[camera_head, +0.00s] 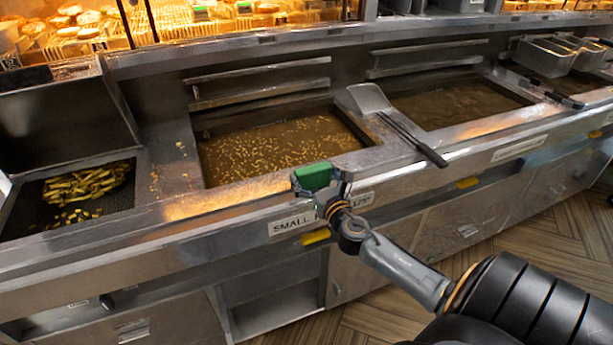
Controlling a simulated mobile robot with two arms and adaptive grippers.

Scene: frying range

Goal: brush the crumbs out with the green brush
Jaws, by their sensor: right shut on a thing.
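The green brush (313,176) is held in my right gripper (323,187), which is shut on it. The gripper and brush are in front of the near edge of the middle fryer vat, above the label strip; I cannot tell whether the brush touches the rim. Crumbs (278,146) are scattered over the brown oil in the middle vat (197,158). A few crumbs (154,176) lie on the metal ledge left of that vat. My left gripper is not in view.
A skimmer (370,98) lies across the ledge between the two vats, its handle reaching the front edge. A left tray (105,208) holds fries (88,183). Lit food shelves are behind.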

